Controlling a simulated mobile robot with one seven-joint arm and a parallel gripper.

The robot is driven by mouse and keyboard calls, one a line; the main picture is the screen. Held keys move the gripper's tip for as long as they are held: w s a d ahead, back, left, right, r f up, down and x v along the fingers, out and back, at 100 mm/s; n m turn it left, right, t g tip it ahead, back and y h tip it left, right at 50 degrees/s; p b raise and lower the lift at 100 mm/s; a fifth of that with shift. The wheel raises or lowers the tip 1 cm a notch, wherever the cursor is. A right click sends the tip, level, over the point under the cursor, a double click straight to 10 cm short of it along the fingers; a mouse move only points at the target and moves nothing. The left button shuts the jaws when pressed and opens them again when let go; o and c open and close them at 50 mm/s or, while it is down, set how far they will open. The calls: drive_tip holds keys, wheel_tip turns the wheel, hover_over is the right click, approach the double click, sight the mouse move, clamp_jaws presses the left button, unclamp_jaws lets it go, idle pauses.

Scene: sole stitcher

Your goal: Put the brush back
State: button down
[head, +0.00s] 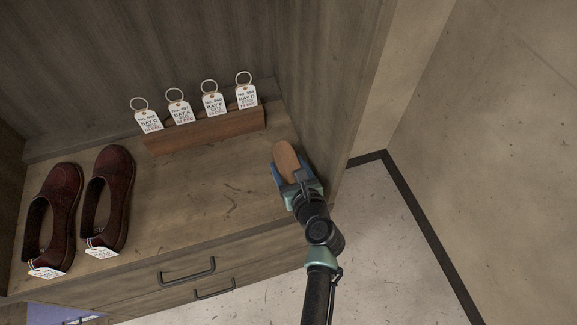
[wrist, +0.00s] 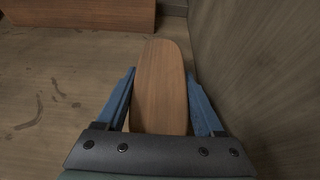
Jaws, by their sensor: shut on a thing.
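The brush (head: 286,162) shows as an oval brown wooden back at the right end of the wooden shelf top, close to the side wall. In the wrist view the brush (wrist: 160,85) lies lengthwise between the two blue fingers. My gripper (head: 290,178) is shut on the brush; in the wrist view my gripper (wrist: 163,102) has a finger along each long side. The brush's underside and bristles are hidden, and I cannot tell whether it touches the shelf.
A wooden tag block (head: 205,132) with several ringed paper tags stands at the back. Two dark red shoes (head: 112,190) with tags stand at the left. The side wall (wrist: 262,70) is close on the right. The middle shelf top (head: 200,190) is clear. Drawers with handles (head: 187,273) are below.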

drive_tip(key=shift+f, duration=0.1)
unclamp_jaws()
drive_tip(key=p+v, duration=0.2)
drive_tip(key=v, duration=1)
drive_tip(key=shift+s, duration=0.1)
idle(0.4)
